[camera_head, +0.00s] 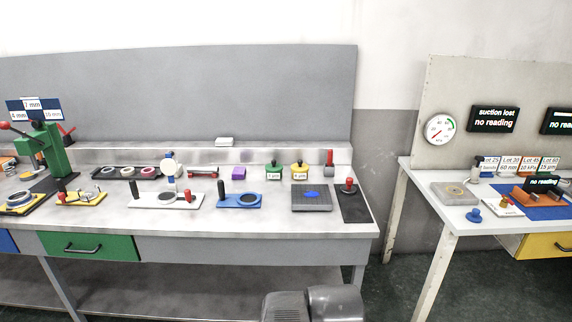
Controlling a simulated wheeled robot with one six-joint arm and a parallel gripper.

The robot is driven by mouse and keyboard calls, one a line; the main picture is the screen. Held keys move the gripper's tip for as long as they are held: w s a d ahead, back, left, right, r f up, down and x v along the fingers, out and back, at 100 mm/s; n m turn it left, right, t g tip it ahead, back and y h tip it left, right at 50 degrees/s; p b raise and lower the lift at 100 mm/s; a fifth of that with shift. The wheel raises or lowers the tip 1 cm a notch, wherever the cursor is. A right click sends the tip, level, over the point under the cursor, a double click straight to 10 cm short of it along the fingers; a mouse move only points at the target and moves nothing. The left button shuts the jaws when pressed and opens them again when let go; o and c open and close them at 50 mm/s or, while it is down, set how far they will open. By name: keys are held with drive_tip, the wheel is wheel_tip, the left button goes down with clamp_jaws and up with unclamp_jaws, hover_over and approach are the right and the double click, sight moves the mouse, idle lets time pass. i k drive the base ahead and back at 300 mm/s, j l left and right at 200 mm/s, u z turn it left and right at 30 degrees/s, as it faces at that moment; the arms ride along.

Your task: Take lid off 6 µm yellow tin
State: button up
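The yellow tin (299,173) stands upright toward the back right of the long grey bench (180,227). It has a white label in front whose small text looks like 6 µm. Its lid appears to be on, with a small dark knob on top. A green tin (273,174) of like shape stands just left of it, with its own white label. My gripper is not in view. Only a grey part of my own arm shows at the bottom edge, well in front of the bench and apart from the tins.
A red-handled tool (329,159) stands close right of the yellow tin, and a purple block (239,173) lies left of the green tin. In front are a dark grey plate (311,199) with a blue piece and a blue plate (225,201). A low ledge runs behind.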

sight(299, 167)
drive_tip(key=i+l+u, duration=0.15)
drive_tip(key=i, duration=0.4)
drive_tip(key=i+l+u, duration=0.1)
drive_tip(key=i, duration=0.4)
drive_tip(key=i+l+u, duration=0.15)
drive_tip(key=i+l, duration=0.2)
drive_tip(key=i, duration=0.15)
